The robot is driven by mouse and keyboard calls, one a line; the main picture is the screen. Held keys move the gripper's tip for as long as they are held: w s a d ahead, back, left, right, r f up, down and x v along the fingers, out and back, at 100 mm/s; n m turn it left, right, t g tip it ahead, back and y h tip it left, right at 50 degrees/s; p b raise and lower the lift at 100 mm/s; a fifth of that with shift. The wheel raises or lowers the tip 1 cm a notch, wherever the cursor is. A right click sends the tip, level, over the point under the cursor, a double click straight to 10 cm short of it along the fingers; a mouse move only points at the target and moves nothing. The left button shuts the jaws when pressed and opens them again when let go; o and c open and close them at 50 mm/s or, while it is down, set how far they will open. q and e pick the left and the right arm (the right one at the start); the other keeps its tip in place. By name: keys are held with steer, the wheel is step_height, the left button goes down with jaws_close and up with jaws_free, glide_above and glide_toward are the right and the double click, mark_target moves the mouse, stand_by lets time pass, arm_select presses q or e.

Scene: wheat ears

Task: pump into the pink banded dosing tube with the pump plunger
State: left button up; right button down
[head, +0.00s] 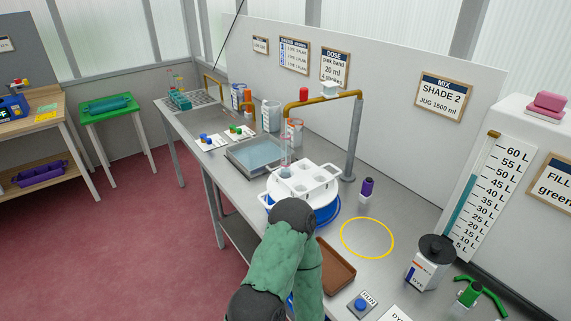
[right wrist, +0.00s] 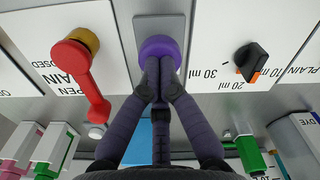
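In the right wrist view the purple plunger knob (right wrist: 160,50) sits on a grey plate. My right gripper (right wrist: 160,68) has its fingertips together against the knob's near edge; they look closed, not spread around it. A clear tube (head: 285,152) stands in the white rack (head: 318,172) below the brass spout; a pinkish tint shows near its top, but I cannot make out a band clearly. My left gripper is out of view. A green-sleeved arm of mine fills the bottom middle of the head view, its hand not visible.
Beside the plunger are a red-handled valve (right wrist: 75,60) and a black dial (right wrist: 250,60) near the 20 ml and 30 ml marks. A water tray (head: 255,155), purple-topped bottle (head: 366,188), brown tray (head: 337,268) and dye jar (head: 428,262) stand on the bench. The yellow ring (head: 367,238) is empty.

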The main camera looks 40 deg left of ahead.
steer(key=shift+f+b, duration=0.65)
steer(key=shift+f, duration=0.35)
steer(key=shift+r, duration=0.2)
steer(key=shift+r+p, duration=2.4)
steer(key=shift+r, duration=0.5)
steer(key=shift+f, duration=0.25)
steer(key=shift+f+b, duration=2.25)
steer(key=shift+f, duration=0.55)
steer(key=shift+r, duration=0.2)
steer(key=shift+r+p, duration=2.3)
steer(key=shift+r, duration=0.55)
steer(key=shift+r, duration=0.1)
